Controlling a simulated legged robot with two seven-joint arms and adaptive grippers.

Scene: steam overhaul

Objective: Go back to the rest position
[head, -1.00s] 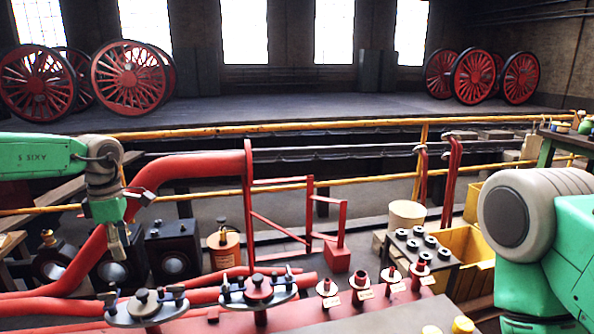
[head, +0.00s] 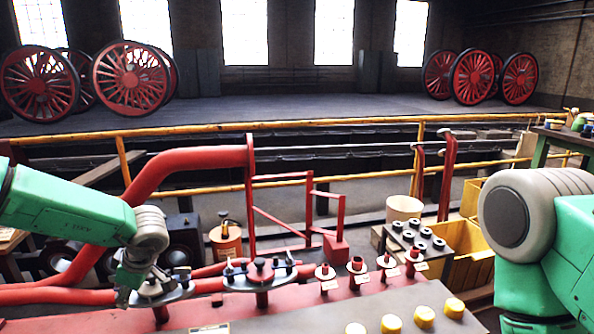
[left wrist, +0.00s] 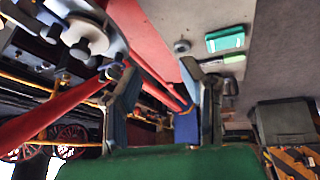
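My left gripper (head: 124,290) hangs low at the left of the head view, beside the left grey clamp plate (head: 160,290); I cannot tell whether it touches it. In the left wrist view its two fingers (left wrist: 163,80) stand apart with nothing held between them. My right arm shows at the right edge of the head view, but its gripper is out of view.
A red bench (head: 290,304) carries another clamp plate (head: 262,275) and several red flanged stubs (head: 357,264). A thick red pipe (head: 160,170) rises behind. Yellow knobs (head: 425,317) sit on the grey panel in front. Yellow bins (head: 465,243) stand at the right.

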